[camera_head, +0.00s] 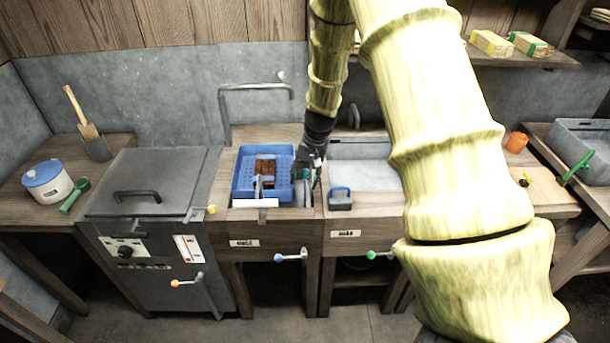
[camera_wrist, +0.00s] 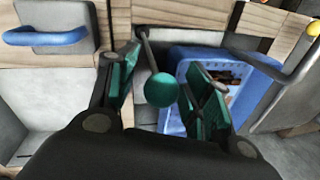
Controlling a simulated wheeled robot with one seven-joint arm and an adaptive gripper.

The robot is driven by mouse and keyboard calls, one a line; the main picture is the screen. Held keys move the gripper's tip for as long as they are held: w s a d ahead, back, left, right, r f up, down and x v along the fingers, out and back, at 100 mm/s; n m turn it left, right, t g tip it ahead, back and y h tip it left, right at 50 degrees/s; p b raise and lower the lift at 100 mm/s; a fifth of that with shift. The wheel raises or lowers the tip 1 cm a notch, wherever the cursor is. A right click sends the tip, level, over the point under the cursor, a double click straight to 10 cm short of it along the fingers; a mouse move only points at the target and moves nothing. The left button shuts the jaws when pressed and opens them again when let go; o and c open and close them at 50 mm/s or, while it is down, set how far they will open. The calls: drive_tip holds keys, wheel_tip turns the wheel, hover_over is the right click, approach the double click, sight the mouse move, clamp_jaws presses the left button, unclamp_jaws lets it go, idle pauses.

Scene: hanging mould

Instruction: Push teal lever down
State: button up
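The teal lever shows in the wrist view as a round teal knob (camera_wrist: 162,90) on a thin grey rod. My gripper (camera_wrist: 165,82) is open, with one teal-padded finger on each side of the knob. A gap shows between the knob and each finger, so it does not look gripped. In the head view my gripper (camera_head: 309,172) is low beside the right edge of the blue basket. There the lever is mostly hidden by the gripper, and I cannot tell its knob from the finger pads.
The blue basket (camera_head: 238,187) holds brown pieces in the left basin. A blue-handled block (camera_head: 340,198) sits right of my gripper. Levers with blue (camera_head: 279,258), green (camera_head: 371,255) and yellow (camera_head: 212,209) knobs stick out at the front. The right basin (camera_head: 370,175) looks mostly empty.

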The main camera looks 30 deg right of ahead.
drive_tip(key=shift+r, duration=0.25)
wheel_tip(320, 180, up, 12)
drive_tip(key=s+d, duration=0.1)
drive_tip(key=shift+s+d+f, duration=0.25)
drive_tip(key=shift+s+d, duration=0.05)
drive_tip(key=shift+d, duration=0.1)
idle(0.6)
